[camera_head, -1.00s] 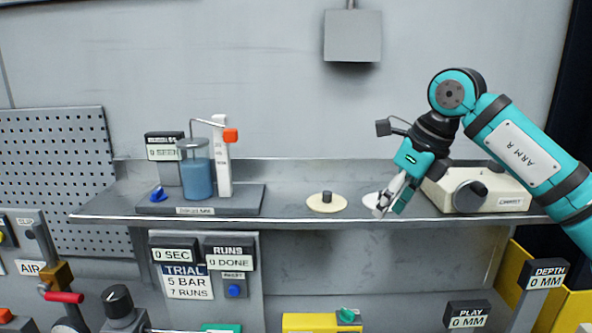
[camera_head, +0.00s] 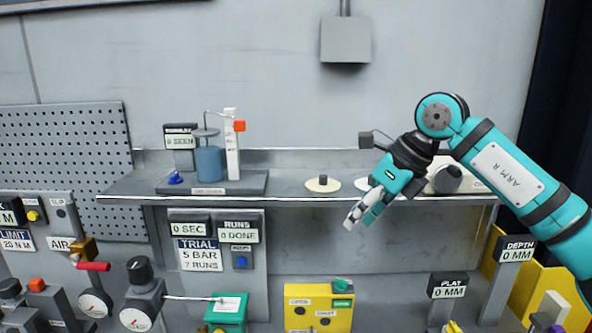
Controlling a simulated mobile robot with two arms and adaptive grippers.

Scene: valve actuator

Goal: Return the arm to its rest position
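My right arm (camera_head: 515,175), teal with dark joints and marked "ARM R", comes in from the right edge, bent at a high elbow. Its gripper (camera_head: 360,217) points down and to the left, just in front of and below the shelf's front edge. I see nothing held in it, but the fingers are too small and angled to tell whether they are open or shut. My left arm and gripper are not in view.
The shelf (camera_head: 305,195) carries a beaker of blue liquid (camera_head: 209,162), two pale discs and a cream device (camera_head: 447,180) partly behind my arm. Below are a yellow box (camera_head: 318,306), a green box (camera_head: 227,311), gauges and display posts (camera_head: 447,287). The wall below the shelf's middle is clear.

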